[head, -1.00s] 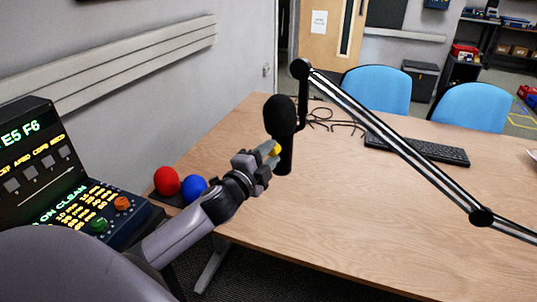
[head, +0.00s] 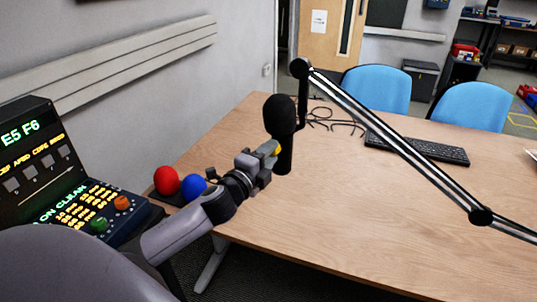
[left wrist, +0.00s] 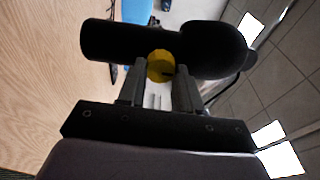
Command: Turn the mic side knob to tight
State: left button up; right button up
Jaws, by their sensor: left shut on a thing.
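A black microphone (head: 280,115) hangs upright from a jointed boom arm (head: 400,145) over the desk. In the left wrist view the microphone (left wrist: 150,40) lies sideways across the top of the picture. A yellow knob (head: 276,148) sits on the microphone's side; it also shows in the left wrist view (left wrist: 161,67). My left gripper (head: 268,154) is at the microphone's side, with its fingers (left wrist: 159,82) on both sides of the knob, shut on it. The fingers partly cover the knob in the head view. My right gripper is not in view.
The wooden desk (head: 330,230) has free room at front. A keyboard (head: 417,149) and loose black cables (head: 335,121) lie farther back. A control console (head: 70,190) with red (head: 167,180) and blue (head: 193,187) balls beside it stands at left.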

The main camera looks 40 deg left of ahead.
pick_arm(q)
jog(key=o, duration=1)
jog(key=shift+o, duration=0.2)
jog(key=shift+s, duration=0.1)
jog(key=s+b, duration=0.1)
jog(key=s, duration=0.6)
jog(key=shift+d, duration=0.2)
jog(key=s+d+f+n+g+h, duration=0.1)
jog(key=s+d+f+n, duration=0.3)
jog(key=f, duration=0.4)
jog(key=s+d+f+n+g+h, duration=0.1)
jog(key=s+d+f+n+g, duration=0.3)
jog(key=s+f, duration=0.4)
jog(key=s+d+f+n+g+h, duration=0.1)
jog(key=s+d+f+n+g, duration=0.1)
jog(key=s+d+f+n, duration=0.3)
notch_tip(320, 180, down, 4)
jog(key=shift+s+d+f+n, duration=0.25)
jog(key=shift+s+n, duration=0.3)
jog(key=shift+n, duration=0.55)
